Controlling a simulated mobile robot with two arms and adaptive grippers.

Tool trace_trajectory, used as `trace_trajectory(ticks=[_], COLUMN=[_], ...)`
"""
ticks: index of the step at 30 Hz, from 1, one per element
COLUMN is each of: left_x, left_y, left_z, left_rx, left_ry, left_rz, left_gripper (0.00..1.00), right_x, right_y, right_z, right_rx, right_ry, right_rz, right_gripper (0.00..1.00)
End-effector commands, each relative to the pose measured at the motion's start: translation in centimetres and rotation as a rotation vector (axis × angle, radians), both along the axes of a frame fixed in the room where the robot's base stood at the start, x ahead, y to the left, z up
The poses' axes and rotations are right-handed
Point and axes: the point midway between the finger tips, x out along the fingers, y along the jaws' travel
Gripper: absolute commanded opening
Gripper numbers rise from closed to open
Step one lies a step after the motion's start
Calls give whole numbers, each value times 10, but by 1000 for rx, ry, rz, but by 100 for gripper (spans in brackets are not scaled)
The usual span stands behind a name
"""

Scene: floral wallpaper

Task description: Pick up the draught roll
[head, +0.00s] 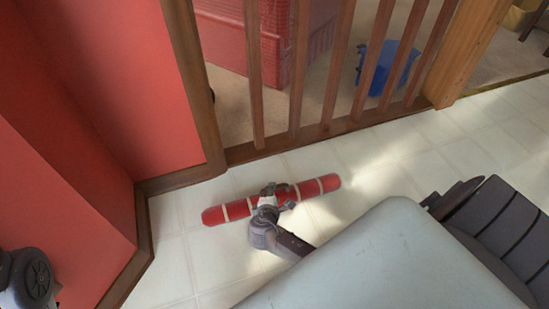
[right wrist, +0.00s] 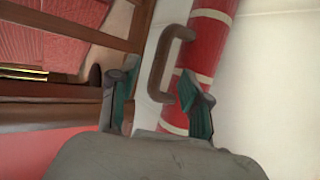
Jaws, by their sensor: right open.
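The draught roll (head: 308,188) is a long red cylinder with pale bands. It lies on the pale tiled floor in front of the wooden railing. In the right wrist view the roll (right wrist: 209,48) runs down from the top, with a brown handle (right wrist: 162,62) along its side. My right gripper (head: 273,197) is over the middle of the roll and hides part of it. In the right wrist view its two fingers (right wrist: 160,92) are apart, with the handle's lower end between them and one finger in front of the roll. Contact cannot be told. My left gripper does not show.
A wooden railing (head: 295,75) with upright bars stands behind the roll. A red wall (head: 120,80) with brown skirting is at the left. A blue bin (head: 388,68) is beyond the railing. Bare tiles (head: 400,160) lie right of the roll.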

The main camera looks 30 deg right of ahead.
Motion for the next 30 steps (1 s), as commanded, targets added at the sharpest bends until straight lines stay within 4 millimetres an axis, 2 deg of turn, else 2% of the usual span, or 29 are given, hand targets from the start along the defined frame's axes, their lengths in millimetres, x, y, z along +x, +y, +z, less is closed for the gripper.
trace_trajectory(ticks=[1,6,16,17,25,30], left_x=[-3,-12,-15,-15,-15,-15], left_y=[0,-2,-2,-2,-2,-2], left_z=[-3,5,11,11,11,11], left_rx=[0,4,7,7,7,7], left_ry=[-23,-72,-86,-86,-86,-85], left_rz=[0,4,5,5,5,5], left_gripper=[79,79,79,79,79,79], right_x=[5,20,25,25,25,25], right_y=[-6,-19,-24,-24,-24,-24], right_z=[-9,-19,-20,-20,-20,-20], right_rx=[-2,-1,1,1,1,1], right_ry=[-2,-1,1,1,1,1], right_rz=[-2,-2,0,0,0,0], right_gripper=[48,48,48,46,1,0])
